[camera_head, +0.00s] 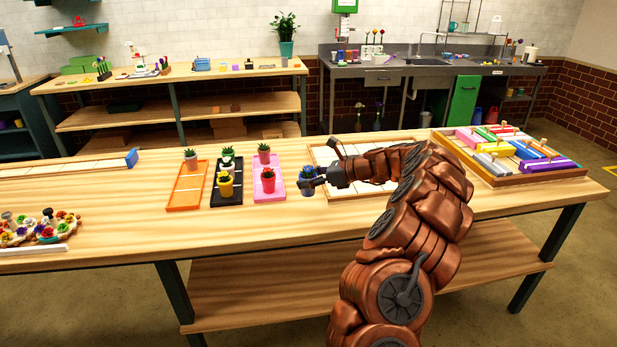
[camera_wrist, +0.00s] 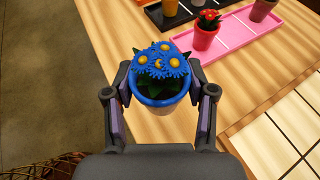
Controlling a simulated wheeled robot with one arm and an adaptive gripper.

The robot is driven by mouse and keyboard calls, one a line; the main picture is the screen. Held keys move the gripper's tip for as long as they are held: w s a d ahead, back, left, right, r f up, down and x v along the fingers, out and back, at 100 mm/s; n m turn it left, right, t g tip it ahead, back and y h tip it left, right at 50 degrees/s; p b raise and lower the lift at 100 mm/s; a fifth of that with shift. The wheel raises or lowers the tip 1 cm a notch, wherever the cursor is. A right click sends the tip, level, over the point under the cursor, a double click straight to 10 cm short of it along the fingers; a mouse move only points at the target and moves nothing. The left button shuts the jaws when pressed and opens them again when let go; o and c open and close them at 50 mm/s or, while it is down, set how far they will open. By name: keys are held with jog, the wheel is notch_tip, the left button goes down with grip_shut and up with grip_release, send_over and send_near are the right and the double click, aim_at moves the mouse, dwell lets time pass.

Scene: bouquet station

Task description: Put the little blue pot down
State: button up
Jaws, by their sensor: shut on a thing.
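The little blue pot (camera_wrist: 163,104) holds blue flowers with yellow centres and green leaves. My gripper (camera_wrist: 161,92) is shut on it, one finger on each side, and the pot looks upright. In the head view the blue pot (camera_head: 308,186) is at the tip of my gripper (camera_head: 316,182), just right of the pink tray (camera_head: 263,190). I cannot tell whether its base touches the wooden table. Part of its sides is hidden by the fingers.
A pale gridded board (camera_head: 321,155) lies under my arm. Bare tabletop (camera_head: 290,218) is in front.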

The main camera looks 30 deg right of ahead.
jog(key=s+a+f+n+g+y, duration=0.1)
jog(key=a+f, duration=0.3)
jog(key=a, duration=0.5)
jog(key=s+a+f+n+g, duration=0.1)
jog(key=a+f, duration=0.3)
jog(key=a, duration=0.5)
jog(key=s+a+f+n+y, duration=0.1)
jog(key=s+a+f, duration=0.2)
jog(key=a, duration=0.6)
jog(key=shift+s+a+f+g+y, duration=0.2)
jog(key=shift+f+g+y, duration=0.15)
jog(key=shift+f, duration=0.55)
jog(key=shift+a+g, duration=0.1)
jog(key=shift+g, duration=0.15)
